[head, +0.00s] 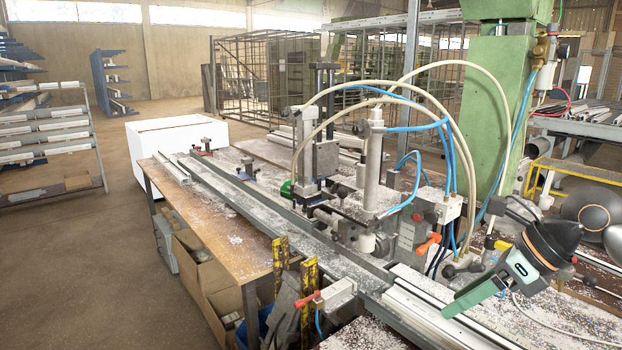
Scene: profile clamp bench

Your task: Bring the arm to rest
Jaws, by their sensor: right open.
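My right gripper (476,296) is at the lower right of the head view, with a dark wrist, a pale body and green fingers pointing down and left. It is open, and I see nothing between its fingers. It shows in front of the right part of the bench and the white profiles (425,314); its height above them is hard to tell. The clamp machine (370,175), with upright cylinders and blue and cream hoses, stands to its left, apart from it in the picture. My left gripper is not in view.
The dusty workbench (228,218) carries a long metal rail (235,190). A green column (490,115) stands behind the machine, at the right. Orange-red levers (428,245) stick out near the machine. Cardboard boxes (205,275) stand under the bench.

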